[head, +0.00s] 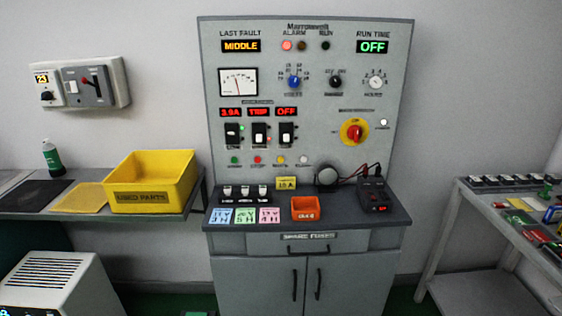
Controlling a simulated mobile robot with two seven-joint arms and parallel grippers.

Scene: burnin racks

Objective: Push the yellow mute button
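The yellow button (281,160) is small and round. It sits low on the grey control panel (320,105), in a row with a green button (234,160) and a red button (257,160) to its left and a white button (304,160) to its right. The label under it is too small to read. Nothing covers it. Neither of my grippers shows in the head view.
Below the panel is a dark counter (355,217) with an orange bin (305,208), coloured cards, a black device (374,193) with cables and a round dark object (326,175). A yellow bin (150,182) stands on the left bench. A cart (485,212) stands right.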

